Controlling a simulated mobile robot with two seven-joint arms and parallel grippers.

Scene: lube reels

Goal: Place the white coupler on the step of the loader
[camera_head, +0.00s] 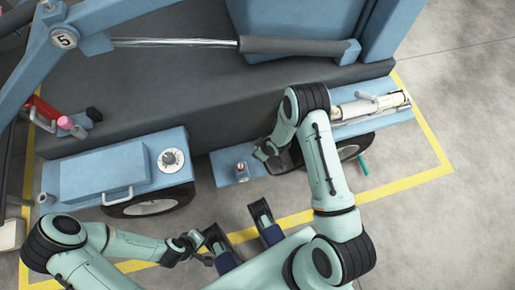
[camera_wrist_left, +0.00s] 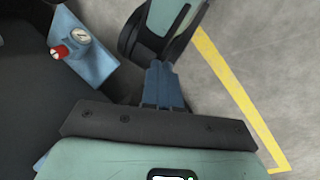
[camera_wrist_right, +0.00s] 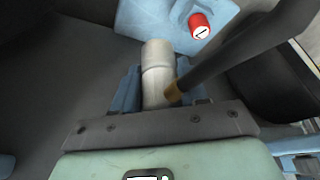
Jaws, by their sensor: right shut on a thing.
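The white coupler (camera_wrist_right: 157,68) is a pale ribbed cylinder between the blue fingers of my right gripper (camera_wrist_right: 157,92) in the right wrist view. A dark hose-like bar (camera_wrist_right: 225,55) with a brass end meets its side. In the head view my right gripper (camera_head: 264,151) is at the right edge of the blue step (camera_head: 226,178); the coupler is hidden there. A red-and-white fitting (camera_head: 241,168) stands on the step, and a red cap (camera_wrist_right: 199,25) shows past the coupler. My left gripper (camera_head: 205,251) is low on the left, its blue fingers (camera_wrist_left: 162,86) close together and empty.
The loader has a dark deck (camera_head: 150,85), a blue tank (camera_head: 105,172) and a fender with a round cap (camera_head: 171,160). A white cylinder (camera_head: 370,107) lies on the right fender. A yellow line (camera_head: 420,135) borders the machine on grey floor.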

